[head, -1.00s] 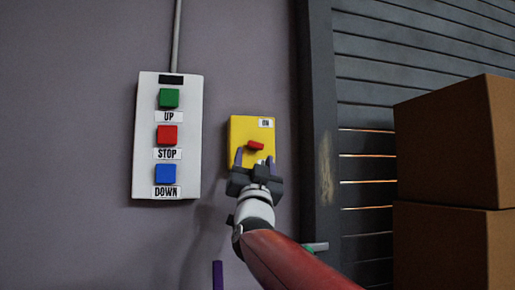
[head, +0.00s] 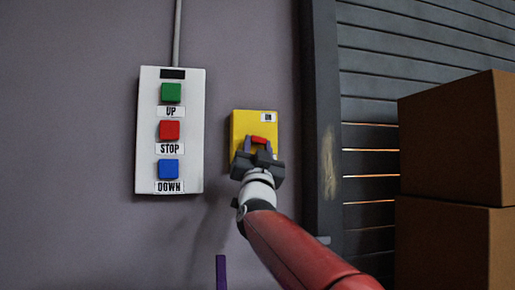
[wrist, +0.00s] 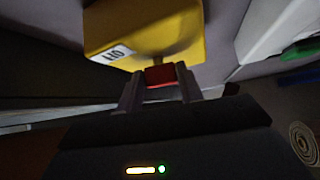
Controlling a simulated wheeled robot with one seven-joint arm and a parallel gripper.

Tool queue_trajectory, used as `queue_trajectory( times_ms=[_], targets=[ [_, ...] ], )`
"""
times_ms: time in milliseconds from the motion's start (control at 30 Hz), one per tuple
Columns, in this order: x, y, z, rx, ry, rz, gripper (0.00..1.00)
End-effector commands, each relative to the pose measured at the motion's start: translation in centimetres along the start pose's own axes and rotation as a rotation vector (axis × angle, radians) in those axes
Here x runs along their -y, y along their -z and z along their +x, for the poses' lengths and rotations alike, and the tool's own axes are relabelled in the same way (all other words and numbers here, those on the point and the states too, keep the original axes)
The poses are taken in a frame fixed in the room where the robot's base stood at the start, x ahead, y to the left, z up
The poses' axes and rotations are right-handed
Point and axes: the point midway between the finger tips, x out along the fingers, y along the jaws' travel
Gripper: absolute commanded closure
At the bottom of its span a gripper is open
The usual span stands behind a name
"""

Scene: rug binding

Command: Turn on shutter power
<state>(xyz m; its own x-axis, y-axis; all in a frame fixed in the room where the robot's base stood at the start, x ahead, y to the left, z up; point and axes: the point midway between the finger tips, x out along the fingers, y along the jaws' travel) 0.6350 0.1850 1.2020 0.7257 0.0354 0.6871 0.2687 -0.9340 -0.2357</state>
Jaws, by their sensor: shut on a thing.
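The yellow power switch box (head: 240,125) is mounted on the wall, right of the white control panel. Its red handle (head: 263,139) shows between my fingertips. My gripper (head: 258,145) reaches up from below and is shut on the red handle. In the wrist view the yellow box (wrist: 165,30) is at the top, and the red handle (wrist: 160,75) sits between the two fingers of my gripper (wrist: 160,82). A small white label is on the box, partly readable; in the wrist view it appears upside down. The handle's base is partly hidden by my fingers.
The white control panel (head: 193,110) has green UP, red STOP and blue DOWN buttons. A dark shutter (head: 400,50) and its frame stand to the right, with stacked cardboard boxes (head: 455,140) in front. A rolled rug (wrist: 304,143) shows at the wrist view's right edge.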

Motion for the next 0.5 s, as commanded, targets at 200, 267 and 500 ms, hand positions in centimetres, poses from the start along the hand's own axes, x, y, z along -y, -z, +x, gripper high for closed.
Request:
queue_trajectory(
  times_ms=[200,267,500],
  targets=[
    [0.24,0.07,0.1,0.002,-0.029,0.033,0.86],
    [0.3,0.12,0.15,0.002,-0.049,0.052,0.86],
    [0.62,0.17,0.24,0.003,-0.161,0.164,0.86]
  ],
)
